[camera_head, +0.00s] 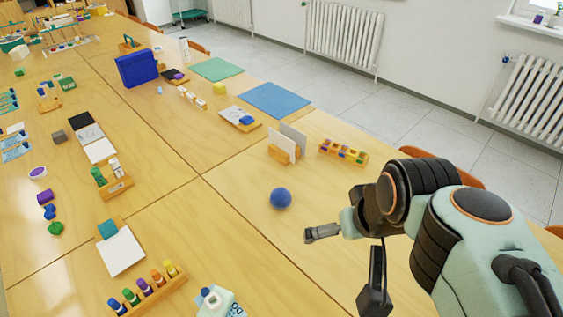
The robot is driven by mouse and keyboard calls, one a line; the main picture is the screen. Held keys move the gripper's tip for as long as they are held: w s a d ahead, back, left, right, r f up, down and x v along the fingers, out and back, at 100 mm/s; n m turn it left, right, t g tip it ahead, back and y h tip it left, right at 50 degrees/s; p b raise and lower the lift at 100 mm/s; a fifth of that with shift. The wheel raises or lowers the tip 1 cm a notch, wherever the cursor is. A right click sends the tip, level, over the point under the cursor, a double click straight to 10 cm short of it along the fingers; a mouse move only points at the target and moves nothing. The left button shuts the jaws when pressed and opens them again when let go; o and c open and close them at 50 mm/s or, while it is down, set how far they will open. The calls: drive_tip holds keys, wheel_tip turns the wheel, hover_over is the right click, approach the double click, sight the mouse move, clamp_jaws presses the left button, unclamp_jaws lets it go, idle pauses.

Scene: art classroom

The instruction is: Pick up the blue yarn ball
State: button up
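The blue yarn ball (281,198) sits on the wooden table, near the middle of the head view, with bare table around it. My gripper (308,236) is to the right of the ball and nearer to me, pointing left and apart from it. My arm comes in from the lower right and covers part of the table there.
A wooden holder with white cards (286,146) stands behind the ball. A tray of small coloured blocks (343,152) is behind and right. A rack of coloured bottles (147,289) and a white-and-teal container (217,301) stand at the front left. Bare table lies left of the ball.

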drive_tip(key=w+r+t, duration=0.2)
drive_tip(key=w+r, duration=0.2)
drive_tip(key=w, duration=0.7)
drive_tip(key=n, duration=0.1)
hover_over(280, 199)
drive_tip(key=w+d, duration=0.2)
wheel_tip(280, 199, down, 20)
drive_tip(key=f+g, duration=0.1)
drive_tip(key=f, duration=0.2)
drive_tip(key=s+f, duration=0.1)
drive_tip(key=f, duration=0.3)
drive_tip(key=s+a+f+g, duration=0.1)
drive_tip(key=f, duration=0.2)
drive_tip(key=shift+f+n+g+y, duration=0.2)
drive_tip(key=shift+n+g+y, duration=0.1)
drive_tip(key=shift+y, duration=0.1)
drive_tip(key=x, duration=0.6)
drive_tip(key=shift+w+a+f, duration=0.1)
drive_tip(key=shift+a+f, duration=0.05)
drive_tip(key=shift+f, duration=0.2)
drive_tip(key=c, duration=1.2)
